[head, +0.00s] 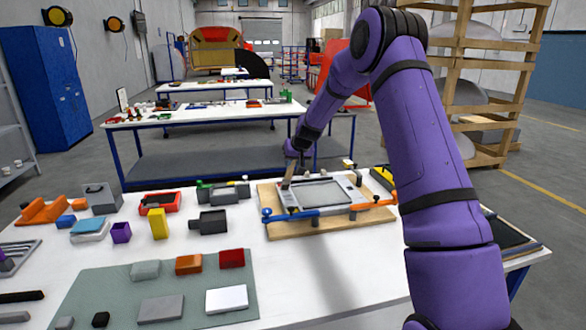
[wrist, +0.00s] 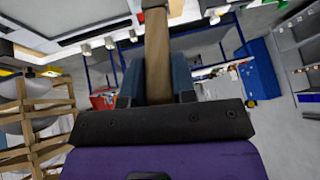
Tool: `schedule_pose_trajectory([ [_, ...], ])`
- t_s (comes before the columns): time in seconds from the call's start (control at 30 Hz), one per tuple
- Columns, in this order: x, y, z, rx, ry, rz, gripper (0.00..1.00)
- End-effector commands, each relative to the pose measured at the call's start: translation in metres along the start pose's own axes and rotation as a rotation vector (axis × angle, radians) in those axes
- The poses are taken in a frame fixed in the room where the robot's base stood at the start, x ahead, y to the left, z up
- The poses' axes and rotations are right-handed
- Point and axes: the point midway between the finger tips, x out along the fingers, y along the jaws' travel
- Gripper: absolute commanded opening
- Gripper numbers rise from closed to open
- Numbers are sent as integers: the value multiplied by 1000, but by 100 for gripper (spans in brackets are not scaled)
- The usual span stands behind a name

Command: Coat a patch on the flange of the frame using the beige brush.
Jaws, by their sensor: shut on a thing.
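The grey frame (head: 345,184), a rectangular panel with a raised rim, lies on a wooden board (head: 275,228) on the white table. Orange and blue clamps (head: 335,213) stand along its near edge. My gripper (wrist: 157,85) is shut on the brush (wrist: 157,50), whose brown handle runs between the two fingers. In the head view the brush (head: 287,182) points down at the frame's left side. Its bristles are hidden or too small to make out, so I cannot tell whether they touch the flange. No coated patch can be made out.
A grey-green mat (head: 115,285) holds several blocks. The table front, right of the mat, is clear.

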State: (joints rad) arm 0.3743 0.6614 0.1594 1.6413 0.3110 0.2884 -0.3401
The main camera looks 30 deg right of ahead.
Motion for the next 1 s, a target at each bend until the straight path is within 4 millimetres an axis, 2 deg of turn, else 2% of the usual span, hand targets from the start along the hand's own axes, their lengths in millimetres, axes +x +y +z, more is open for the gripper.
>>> schedule_pose_trajectory([
  [0.37, -26, -6, -13, -2, 0, -1, 1],
  [1.0, -26, -6, -13, -1, 0, -1, 1],
])
